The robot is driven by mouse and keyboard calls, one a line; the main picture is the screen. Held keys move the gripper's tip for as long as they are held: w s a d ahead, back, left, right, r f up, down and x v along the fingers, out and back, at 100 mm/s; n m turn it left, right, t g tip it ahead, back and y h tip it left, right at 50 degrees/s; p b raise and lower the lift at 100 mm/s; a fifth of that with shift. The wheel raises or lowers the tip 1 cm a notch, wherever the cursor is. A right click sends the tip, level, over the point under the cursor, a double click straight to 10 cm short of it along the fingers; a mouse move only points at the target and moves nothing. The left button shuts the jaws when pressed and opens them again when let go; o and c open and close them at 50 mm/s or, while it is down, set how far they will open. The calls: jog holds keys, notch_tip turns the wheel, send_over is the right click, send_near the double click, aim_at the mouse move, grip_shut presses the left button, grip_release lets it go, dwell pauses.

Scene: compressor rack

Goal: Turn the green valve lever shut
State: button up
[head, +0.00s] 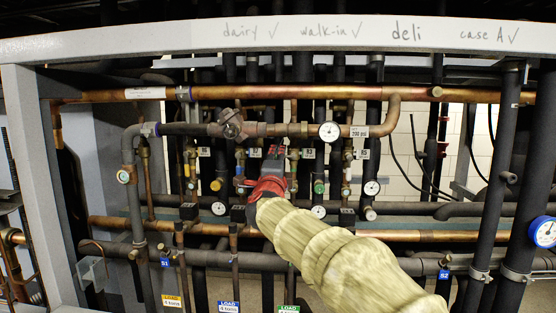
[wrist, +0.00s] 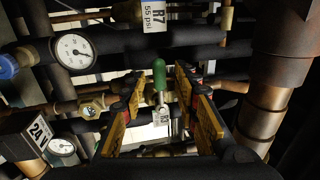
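The green valve lever (wrist: 159,74) shows in the wrist view as a green handle standing roughly upright on a pale stem. It appears between the two fingers of my gripper (wrist: 160,98), with space visible on both sides. The fingers have yellow and black pads and are apart, with nothing gripped. I cannot tell how far the lever lies beyond the fingertips. In the head view my red and black gripper (head: 274,155) reaches in among the pipes at the middle, and it and my sleeved arm hide much of the area around the lever.
Copper and black pipes crowd the rack on all sides. In the wrist view a gauge (wrist: 74,50) and a 24 V box (wrist: 30,136) are at left, and a thick copper pipe (wrist: 275,90) is at right. A grey beam (head: 180,39) crosses above in the head view.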

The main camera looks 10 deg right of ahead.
jog(key=shift+s, duration=0.1)
jog(key=v, duration=1.2)
jog(key=shift+a, duration=0.1)
